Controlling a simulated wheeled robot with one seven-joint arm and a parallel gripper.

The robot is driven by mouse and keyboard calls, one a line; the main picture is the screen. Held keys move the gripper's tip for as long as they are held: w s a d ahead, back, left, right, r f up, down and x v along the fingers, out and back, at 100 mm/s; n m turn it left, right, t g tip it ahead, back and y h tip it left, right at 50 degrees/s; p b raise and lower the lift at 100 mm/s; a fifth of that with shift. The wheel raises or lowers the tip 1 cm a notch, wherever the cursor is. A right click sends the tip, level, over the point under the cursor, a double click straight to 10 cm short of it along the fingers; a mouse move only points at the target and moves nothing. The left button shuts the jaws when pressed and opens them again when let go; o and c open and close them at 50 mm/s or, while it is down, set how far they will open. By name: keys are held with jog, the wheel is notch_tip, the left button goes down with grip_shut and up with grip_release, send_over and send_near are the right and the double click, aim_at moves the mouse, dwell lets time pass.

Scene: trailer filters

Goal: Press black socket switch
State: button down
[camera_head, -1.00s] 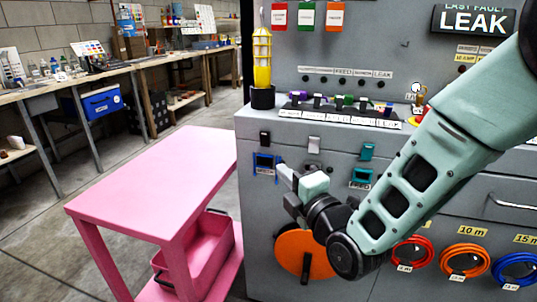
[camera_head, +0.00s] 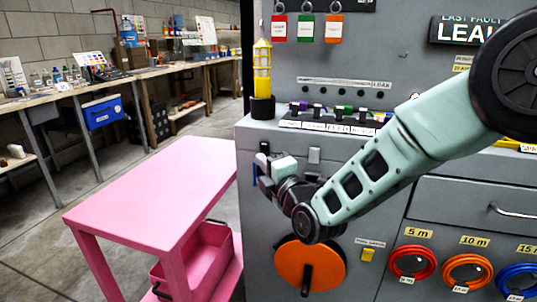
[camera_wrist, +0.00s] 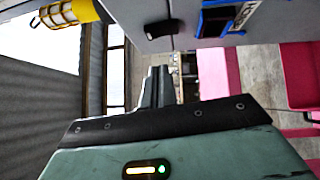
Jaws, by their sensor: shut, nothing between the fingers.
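The black switch (camera_head: 264,147) is on the upper left of the grey cabinet's front, with a blue-framed socket (camera_head: 254,172) below it, mostly hidden by my gripper. In the wrist view the black switch (camera_wrist: 161,28) shows whole on the grey panel, and the blue-framed socket (camera_wrist: 232,18) is to its right. My gripper (camera_head: 262,161) is in front of the cabinet, close to the switch in the picture. In the wrist view its fingertips (camera_wrist: 158,72) are together and empty, with a visible gap to the switch.
A pink cart (camera_head: 150,190) with a pink bin (camera_head: 200,260) stands left of the cabinet. A yellow caged lamp (camera_head: 262,70) stands on the cabinet's top edge. An orange disc (camera_head: 325,270) with a dark handle is below my arm.

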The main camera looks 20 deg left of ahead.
aim_at(262, 146)
jog(key=w, duration=0.4)
jog(key=shift+w+a+r, duration=0.1)
jog(key=shift+a+r, duration=0.05)
jog(key=shift+r, duration=0.1)
jog(key=shift+w+r, duration=0.2)
jog(key=shift+r, duration=0.05)
jog(key=shift+f, duration=0.15)
